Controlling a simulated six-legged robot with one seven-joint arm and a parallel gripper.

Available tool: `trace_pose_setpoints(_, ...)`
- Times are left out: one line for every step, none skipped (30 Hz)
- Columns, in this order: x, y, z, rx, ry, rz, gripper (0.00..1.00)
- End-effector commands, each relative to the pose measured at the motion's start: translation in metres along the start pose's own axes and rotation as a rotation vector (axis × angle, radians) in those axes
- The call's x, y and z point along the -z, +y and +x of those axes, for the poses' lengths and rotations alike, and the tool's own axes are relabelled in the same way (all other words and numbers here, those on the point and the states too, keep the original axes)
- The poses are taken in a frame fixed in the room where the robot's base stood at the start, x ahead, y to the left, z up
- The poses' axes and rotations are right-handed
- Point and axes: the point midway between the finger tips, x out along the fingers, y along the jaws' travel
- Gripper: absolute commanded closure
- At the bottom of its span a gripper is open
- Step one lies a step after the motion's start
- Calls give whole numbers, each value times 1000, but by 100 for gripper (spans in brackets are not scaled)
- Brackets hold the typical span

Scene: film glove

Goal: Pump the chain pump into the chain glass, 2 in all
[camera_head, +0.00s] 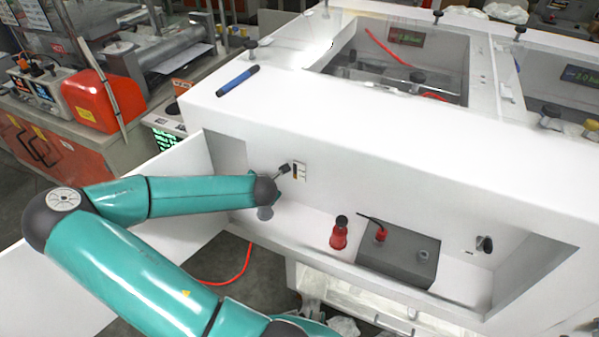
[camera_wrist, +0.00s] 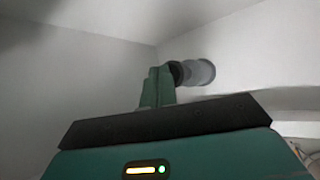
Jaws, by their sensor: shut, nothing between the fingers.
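A red bottle (camera_head: 339,234) with a black top stands upright on the floor of the white box's front recess. To its right, a grey block (camera_head: 400,262) holds a red piece (camera_head: 381,234) with a thin dark spout or rod. A small grey round piece (camera_head: 424,254) sits on the same block. I cannot tell which of these is the chain pump or the chain glass. My gripper (camera_wrist: 158,85) is shut and empty. My arm reaches into the recess's left end, left of the bottle, and the fingers are not clear in the head view.
In the wrist view, a grey cylinder (camera_wrist: 194,73) with a dark end lies just beyond the fingers. A dark lever (camera_head: 284,169) on the recess's back wall is near my wrist. A black knob (camera_head: 486,244) is at the right. A blue pen (camera_head: 238,80) lies on top.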

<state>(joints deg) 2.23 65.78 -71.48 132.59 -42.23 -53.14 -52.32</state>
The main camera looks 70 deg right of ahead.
Motion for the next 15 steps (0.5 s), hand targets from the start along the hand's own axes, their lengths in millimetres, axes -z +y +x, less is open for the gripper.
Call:
trace_pose_setpoints(1,-1,1,0,0,0,100)
trace_pose_setpoints(1,-1,2,0,1,0,100)
trace_pose_setpoints(2,-2,3,0,1,0,100)
trace_pose_setpoints(3,-3,4,0,2,0,100)
trace_pose_setpoints(4,-3,4,0,2,0,100)
trace_pose_setpoints(4,-4,5,0,1,1,100)
trace_pose_setpoints(4,-4,6,0,1,1,100)
trace_pose_setpoints(4,-4,6,-1,1,1,100)
trace_pose_setpoints(4,-4,6,-1,1,0,100)
trace_pose_setpoints(4,-4,6,-1,1,0,100)
trace_pose_setpoints(4,-4,6,-1,1,0,100)
trace_pose_setpoints(4,-4,6,-1,1,0,100)
trace_pose_setpoints(4,-4,6,0,1,0,100)
trace_pose_setpoints(4,-4,6,0,1,0,100)
trace_pose_setpoints(4,-4,6,0,1,0,100)
